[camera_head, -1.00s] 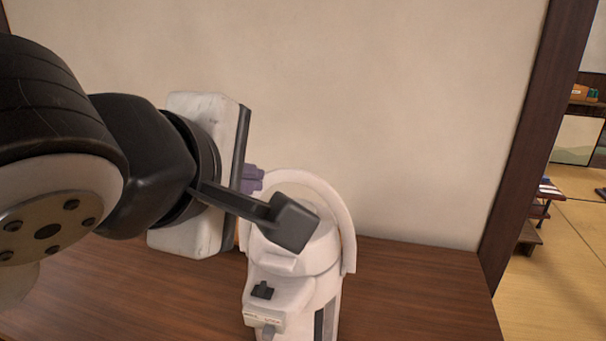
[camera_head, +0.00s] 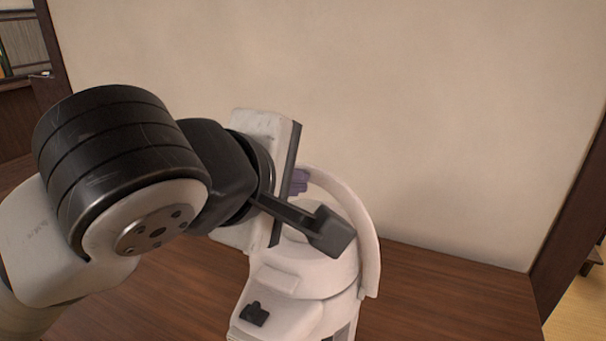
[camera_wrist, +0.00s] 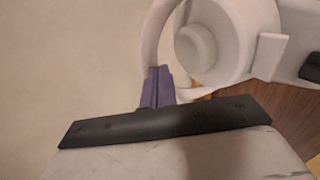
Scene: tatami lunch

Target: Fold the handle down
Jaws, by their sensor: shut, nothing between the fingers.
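A white water boiler (camera_head: 290,280) stands on the wooden table, with a dark spout or button part (camera_head: 254,313) at its front. Its curved white handle (camera_head: 366,235) is raised in an arch over the lid. My gripper (camera_head: 299,182), with purple fingers, is shut and empty at the far left side of the arch, partly hidden behind my wrist. In the wrist view, the purple fingers (camera_wrist: 158,88) are together beside the handle (camera_wrist: 153,40), seeming to touch or nearly touch it. The round lid (camera_wrist: 195,45) shows to the right of the handle.
The brown table (camera_head: 450,280) is clear to the right of the boiler. A plain beige wall (camera_head: 400,110) rises close behind it. A dark wooden post (camera_head: 575,225) stands at the right, and a shelf (camera_head: 22,70) shows at the far left.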

